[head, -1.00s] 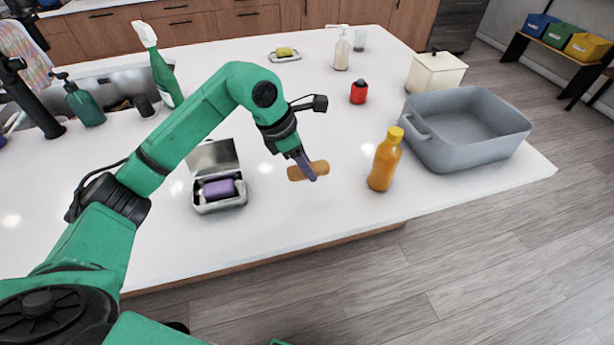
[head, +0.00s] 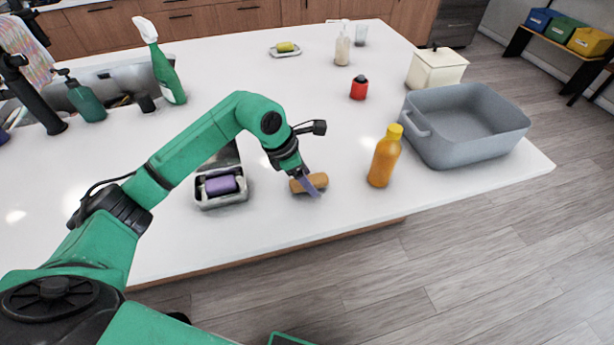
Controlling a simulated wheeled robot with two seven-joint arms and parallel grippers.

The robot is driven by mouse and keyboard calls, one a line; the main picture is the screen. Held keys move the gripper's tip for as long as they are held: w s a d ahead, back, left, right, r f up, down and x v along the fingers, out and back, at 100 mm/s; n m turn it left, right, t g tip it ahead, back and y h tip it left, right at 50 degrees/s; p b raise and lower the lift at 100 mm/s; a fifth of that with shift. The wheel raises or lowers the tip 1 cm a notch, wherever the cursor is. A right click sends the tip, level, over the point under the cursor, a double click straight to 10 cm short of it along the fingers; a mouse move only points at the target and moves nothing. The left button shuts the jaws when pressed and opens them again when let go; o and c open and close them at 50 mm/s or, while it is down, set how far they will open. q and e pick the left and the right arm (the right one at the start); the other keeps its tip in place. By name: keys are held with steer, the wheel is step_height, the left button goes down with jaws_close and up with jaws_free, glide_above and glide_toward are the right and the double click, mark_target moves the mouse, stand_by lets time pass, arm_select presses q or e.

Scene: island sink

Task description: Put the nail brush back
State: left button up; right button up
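My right gripper is not in view.
An orange bottle with a yellow cap (head: 384,160) stands close right of the brush. A grey basin (head: 430,150) is farther right. A red container (head: 358,88), soap dish (head: 285,50) and pump bottle (head: 342,48) stand farther back. The counter's middle is clear.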

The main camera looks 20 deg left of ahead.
arm_select(q)
steer(key=shift+r, duration=0.2)
steer(key=b+v, duration=0.2)
steer(key=v, duration=0.9)
steer(key=shift+r, duration=0.35)
steer(key=shift+s+a, duration=0.15)
